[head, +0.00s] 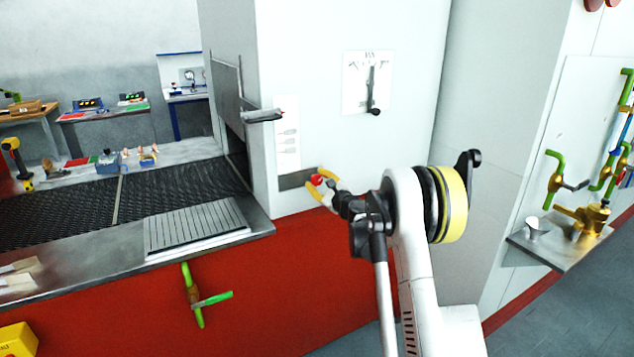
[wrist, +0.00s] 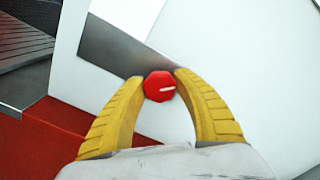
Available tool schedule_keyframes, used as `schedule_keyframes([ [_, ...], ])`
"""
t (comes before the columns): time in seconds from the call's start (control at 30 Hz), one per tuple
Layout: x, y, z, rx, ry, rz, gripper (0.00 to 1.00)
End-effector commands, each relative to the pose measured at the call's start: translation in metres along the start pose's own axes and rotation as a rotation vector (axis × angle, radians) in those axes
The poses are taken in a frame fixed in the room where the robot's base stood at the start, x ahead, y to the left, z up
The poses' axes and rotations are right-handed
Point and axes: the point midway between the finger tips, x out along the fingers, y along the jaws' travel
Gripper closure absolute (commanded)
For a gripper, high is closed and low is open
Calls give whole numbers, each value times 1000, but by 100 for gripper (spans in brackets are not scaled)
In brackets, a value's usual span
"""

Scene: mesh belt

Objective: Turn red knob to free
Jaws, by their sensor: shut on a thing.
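The red knob (head: 317,180) sits on the white cabinet face, at the right end of a dark grey plate. In the wrist view the red knob (wrist: 159,86) shows a short white mark that lies nearly level, tilted slightly. My gripper (head: 320,183) reaches the knob from the right. In the wrist view its two yellow fingers (wrist: 159,85) stand on either side of the knob, with their tips closed against it. The knob's base and any lettering near it cannot be made out.
A dark grey plate (head: 295,179) is beside the knob. Above are a white label strip (head: 287,130) and a panel with a black lever (head: 372,90). A metal ledge (head: 263,116) juts out at the upper left. The mesh belt (head: 180,188) lies left. A green-handled valve (head: 198,297) is below.

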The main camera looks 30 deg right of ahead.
Motion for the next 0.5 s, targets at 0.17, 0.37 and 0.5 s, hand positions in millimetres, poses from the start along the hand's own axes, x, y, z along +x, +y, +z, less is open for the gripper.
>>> schedule_keyframes([
  [0.17,0,0,0,-165,0,0,93],
  [0.37,0,0,0,-355,0,-1,93],
  [0.5,0,0,0,-483,0,-1,93],
])
